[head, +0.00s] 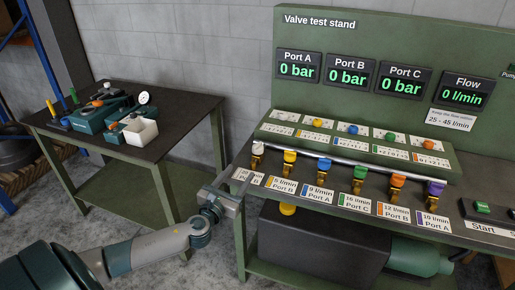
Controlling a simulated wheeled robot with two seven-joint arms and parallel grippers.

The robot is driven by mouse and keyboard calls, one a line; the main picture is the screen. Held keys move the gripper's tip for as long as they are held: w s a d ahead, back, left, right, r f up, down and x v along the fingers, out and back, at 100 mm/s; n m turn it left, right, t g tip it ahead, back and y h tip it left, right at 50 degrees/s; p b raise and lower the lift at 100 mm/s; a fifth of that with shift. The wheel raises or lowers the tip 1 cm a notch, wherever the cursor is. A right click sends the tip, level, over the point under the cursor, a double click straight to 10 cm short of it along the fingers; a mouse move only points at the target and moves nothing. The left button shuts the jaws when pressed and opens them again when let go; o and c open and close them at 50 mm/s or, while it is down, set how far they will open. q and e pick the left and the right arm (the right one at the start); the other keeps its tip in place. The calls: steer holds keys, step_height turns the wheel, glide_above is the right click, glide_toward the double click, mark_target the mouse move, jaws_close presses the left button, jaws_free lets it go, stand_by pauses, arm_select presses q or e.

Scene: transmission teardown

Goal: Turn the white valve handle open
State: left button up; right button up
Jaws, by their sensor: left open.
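The white valve handle (258,148) stands upright at the left end of the row of coloured valves on the valve test stand, on a brass valve body. The label below it is partly hidden behind my gripper. My left gripper (236,178) is open and empty at the stand's front left corner, just below and to the left of the white handle. It appears apart from the handle. My right gripper is out of view.
Yellow, blue, green, orange and purple handles (436,188) stand close to the right along a pipe (350,169). Displays (349,73) read 0 bar and 0 l/min. A Start button (482,208) is at right. A dark side table (75,138) stands left.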

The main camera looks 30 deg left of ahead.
mark_target(256, 150)
arm_select(q)
steer(key=w, duration=0.3)
steer(key=w+a+p, duration=0.1)
steer(key=w, duration=0.3)
steer(key=w+a, duration=0.1)
steer(key=w, duration=0.2)
steer(key=shift+w+r, duration=0.1)
steer(key=shift+w, duration=0.2)
steer(key=w, duration=0.2)
steer(key=w+a, duration=0.1)
steer(key=w, duration=0.2)
steer(key=shift+w, duration=0.3)
steer(key=shift+w+a, duration=0.15)
steer(key=shift+w, duration=0.25)
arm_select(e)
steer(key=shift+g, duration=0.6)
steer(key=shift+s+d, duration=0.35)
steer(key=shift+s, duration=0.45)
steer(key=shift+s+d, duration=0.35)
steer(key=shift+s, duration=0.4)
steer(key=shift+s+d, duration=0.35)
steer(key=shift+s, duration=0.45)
arm_select(q)
steer(key=shift+c, duration=0.7)
steer(key=c, duration=0.9)
steer(key=shift+p, duration=0.3)
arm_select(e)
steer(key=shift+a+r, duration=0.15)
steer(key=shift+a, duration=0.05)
